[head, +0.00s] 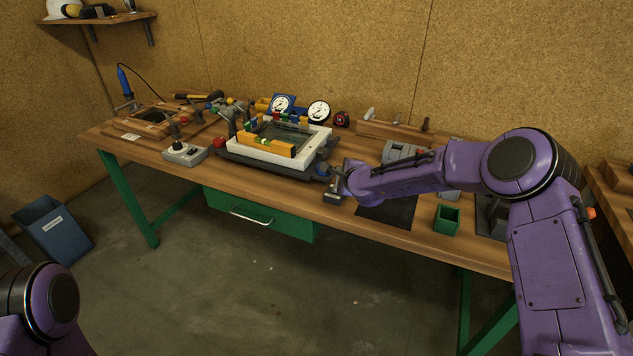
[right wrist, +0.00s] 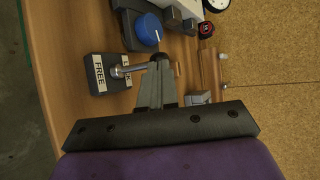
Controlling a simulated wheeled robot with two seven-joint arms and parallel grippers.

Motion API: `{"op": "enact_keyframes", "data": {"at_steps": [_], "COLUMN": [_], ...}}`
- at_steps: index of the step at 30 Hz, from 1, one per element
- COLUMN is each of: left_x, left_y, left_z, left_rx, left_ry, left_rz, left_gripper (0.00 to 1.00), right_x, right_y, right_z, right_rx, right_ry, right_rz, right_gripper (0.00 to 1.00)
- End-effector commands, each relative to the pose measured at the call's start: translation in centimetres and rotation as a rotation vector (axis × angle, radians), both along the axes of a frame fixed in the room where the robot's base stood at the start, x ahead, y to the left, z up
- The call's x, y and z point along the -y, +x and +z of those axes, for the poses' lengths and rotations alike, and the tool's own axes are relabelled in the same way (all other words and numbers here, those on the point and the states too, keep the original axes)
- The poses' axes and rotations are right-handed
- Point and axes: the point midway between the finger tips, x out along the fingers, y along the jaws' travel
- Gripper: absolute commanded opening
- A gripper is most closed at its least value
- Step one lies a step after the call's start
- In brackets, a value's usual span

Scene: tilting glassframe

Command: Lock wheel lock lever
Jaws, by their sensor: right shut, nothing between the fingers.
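The wheel lock (head: 334,196) is a small dark box at the front edge of the workbench, in front of the tilting glass frame. In the right wrist view its base (right wrist: 105,88) carries white FREE and LOCK labels. Its metal lever (right wrist: 131,70) leans over the LOCK label, and a dark end shows at my fingertips. My right gripper (right wrist: 154,78) is shut and empty, with its tips at the lever's end; I cannot tell whether they touch. It is small and partly hidden by my wrist in the head view. My left gripper is out of view.
A blue knob (right wrist: 149,29) is close beside the lever. A green open box (head: 447,220) stands to the right. A grey switch box (head: 184,153) stands further left.

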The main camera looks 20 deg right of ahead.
Motion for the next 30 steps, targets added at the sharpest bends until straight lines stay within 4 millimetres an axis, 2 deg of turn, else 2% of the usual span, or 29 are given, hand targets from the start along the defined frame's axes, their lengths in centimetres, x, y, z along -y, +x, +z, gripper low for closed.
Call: {"op": "enact_keyframes", "data": {"at_steps": [5,18,30], "left_x": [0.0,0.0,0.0], "left_y": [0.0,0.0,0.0], "left_z": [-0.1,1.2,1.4], "left_rx": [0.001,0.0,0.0], "left_ry": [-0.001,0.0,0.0], "left_rz": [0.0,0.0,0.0], "left_gripper": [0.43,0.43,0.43], "right_x": [0.5,0.2,-0.1], "right_y": [-0.2,0.0,-0.3], "right_z": [-0.1,1.6,1.9], "right_rx": [-0.001,0.0,0.0], "right_ry": [-0.001,0.0,-0.001], "right_rz": [-0.006,-0.002,0.001], "right_gripper": [0.0,0.0,0.0]}}
